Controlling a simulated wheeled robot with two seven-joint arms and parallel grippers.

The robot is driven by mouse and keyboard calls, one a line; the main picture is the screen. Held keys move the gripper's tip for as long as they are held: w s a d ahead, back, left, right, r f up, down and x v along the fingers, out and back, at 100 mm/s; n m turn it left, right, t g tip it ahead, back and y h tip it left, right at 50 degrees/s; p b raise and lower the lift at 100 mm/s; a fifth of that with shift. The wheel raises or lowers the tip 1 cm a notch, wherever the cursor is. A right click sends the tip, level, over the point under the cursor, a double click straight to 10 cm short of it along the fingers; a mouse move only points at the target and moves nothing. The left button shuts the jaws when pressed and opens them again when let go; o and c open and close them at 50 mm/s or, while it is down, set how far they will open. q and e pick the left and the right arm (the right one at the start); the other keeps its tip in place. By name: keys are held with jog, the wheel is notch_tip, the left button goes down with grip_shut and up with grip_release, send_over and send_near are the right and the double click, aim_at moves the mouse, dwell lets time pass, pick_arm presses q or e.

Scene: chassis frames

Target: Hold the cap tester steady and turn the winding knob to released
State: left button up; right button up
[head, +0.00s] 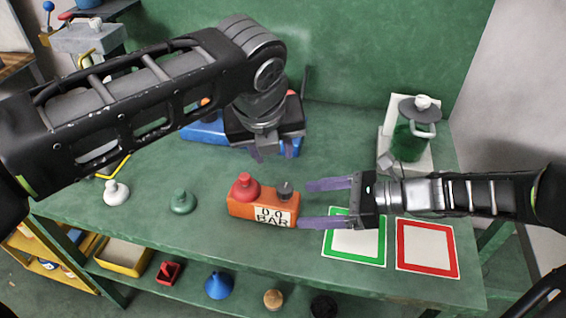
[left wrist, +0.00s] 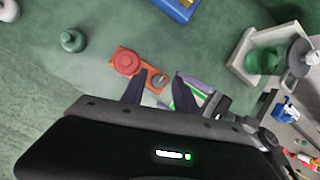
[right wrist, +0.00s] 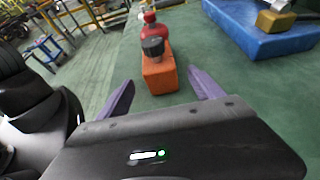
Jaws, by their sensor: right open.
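The cap tester (head: 262,207) is an orange block on the green bench, with a "0.0 BAR" label on its front. A red cap (head: 245,186) sits on its left part and the dark winding knob (head: 285,189) on its right end. My right gripper (head: 306,204) is open and level, just right of the tester. In the right wrist view the tester (right wrist: 159,78) lies ahead between the fingers, apart from them. My left gripper (head: 274,150) hangs above and behind the tester, fingers down. In the left wrist view its fingers are apart and empty, with the knob (left wrist: 158,80) below between them.
A white cap (head: 116,194) and a green cap (head: 182,201) stand to the left. A blue tray (head: 203,128) is behind my left gripper. A green-framed mat (head: 340,252) and a red-framed mat (head: 428,268) lie at front right. A white-based device (head: 408,145) stands at back right.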

aim_at(281, 206)
pick_arm(q)
jog(key=s+m, duration=0.1)
jog(key=s+d+m, duration=0.1)
jog(key=s+m, duration=0.1)
jog(key=shift+s+d+f+g+y, duration=0.2)
jog(key=shift+s+d+g+y, duration=0.1)
jog(key=shift+y, duration=0.1)
pick_arm(e)
jog(key=shift+a+f, duration=0.1)
jog(key=shift+a, duration=0.05)
jog(key=x, duration=0.7)
jog(key=shift+w+a, duration=0.1)
jog(key=shift+a, duration=0.2)
jog(key=shift+c, duration=0.5)
grip_shut()
